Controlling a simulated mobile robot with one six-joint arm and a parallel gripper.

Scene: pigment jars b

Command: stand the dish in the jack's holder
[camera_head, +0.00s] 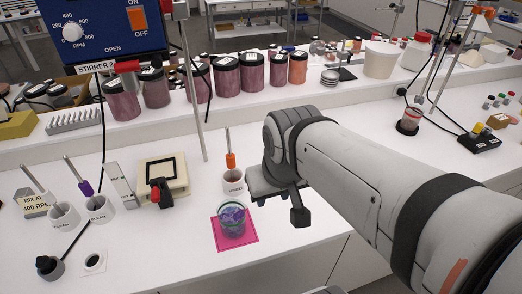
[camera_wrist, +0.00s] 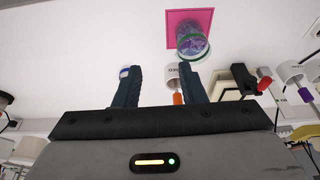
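A clear glass dish (camera_head: 234,219) with purple and green contents stands on a pink square mat (camera_head: 222,244). The wrist view also shows the dish (camera_wrist: 193,44) and mat (camera_wrist: 182,18), beyond the fingertips. My gripper (camera_wrist: 162,72) is open, with nothing between its fingers. In the head view it is above the bench, to the right of the dish and apart from it. A low cream unit (camera_head: 176,183) with a black square frame and a red knob stands behind and left of the dish; I cannot tell whether it is the jack. No holder is clearly identifiable.
A labelled white cup (camera_head: 233,187) with an orange-handled tool stands just behind the dish. Two white cups (camera_head: 65,218) with tools are at the left. Pigment jars (camera_head: 226,77) line the back shelf.

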